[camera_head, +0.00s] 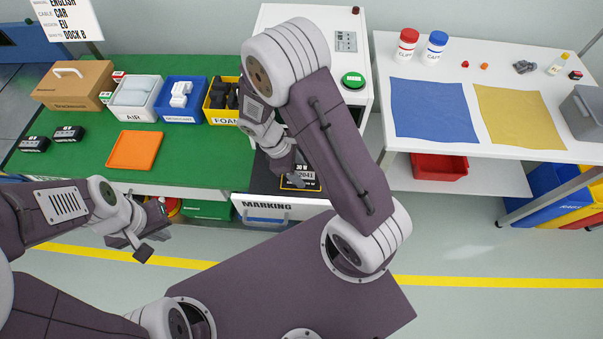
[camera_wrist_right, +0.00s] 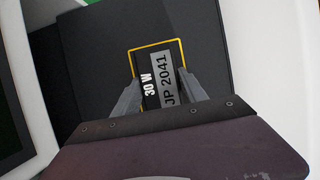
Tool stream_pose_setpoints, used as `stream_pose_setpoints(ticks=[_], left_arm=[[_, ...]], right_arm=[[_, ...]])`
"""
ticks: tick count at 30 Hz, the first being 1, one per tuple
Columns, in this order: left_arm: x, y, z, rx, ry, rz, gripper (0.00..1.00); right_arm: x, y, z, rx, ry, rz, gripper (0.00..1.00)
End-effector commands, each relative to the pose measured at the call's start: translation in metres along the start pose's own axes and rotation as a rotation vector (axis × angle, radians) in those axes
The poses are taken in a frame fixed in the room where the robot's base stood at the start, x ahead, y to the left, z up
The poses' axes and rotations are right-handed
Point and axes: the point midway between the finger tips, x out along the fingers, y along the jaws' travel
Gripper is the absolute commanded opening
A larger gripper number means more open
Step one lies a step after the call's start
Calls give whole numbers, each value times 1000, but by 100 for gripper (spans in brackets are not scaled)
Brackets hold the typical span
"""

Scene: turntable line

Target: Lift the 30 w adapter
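The 30 W adapter (camera_wrist_right: 158,82) is a dark block with a white "30 W" mark and a grey "JP 2041" label. It lies inside a yellow outline on a dark surface. In the head view the adapter (camera_head: 300,181) is at the marking station, partly covered by my right gripper (camera_head: 290,168). In the right wrist view, the fingers of the right gripper (camera_wrist_right: 160,88) are apart, one on each side of the adapter. I cannot see clearly whether they touch it. My left gripper (camera_head: 140,245) hangs over the floor at the lower left, away from the adapter; its opening is unclear.
The marking drawer front (camera_head: 265,208) is just in front of the adapter. A green table (camera_head: 85,175) at left bears an orange tray (camera_head: 134,150), bins and two dark adapters (camera_head: 69,133). The white table (camera_head: 500,143) at right has blue (camera_head: 432,110) and yellow mats (camera_head: 520,117).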

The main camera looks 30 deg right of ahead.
Motion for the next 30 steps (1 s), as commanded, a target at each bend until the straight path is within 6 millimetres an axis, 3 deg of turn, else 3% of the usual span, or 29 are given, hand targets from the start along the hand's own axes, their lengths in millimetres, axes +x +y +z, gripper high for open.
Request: stream_pose_setpoints(ticks=[8, 18, 21, 30], left_arm=[[0, 0, 0, 0, 0, 0, 0], [-18, 0, -2, 0, 0, 0, 0], [-20, 0, -2, 0, 0, 0, 0], [-20, 0, -2, 0, 0, 0, 0]], right_arm=[[-4, 0, 2, 1, 1, 1, 0], [-78, 1, 31, 3, 4, 4, 0], [-91, 1, 37, 1, 2, 3, 0], [-98, 0, 40, 1, -1, 0, 0]])
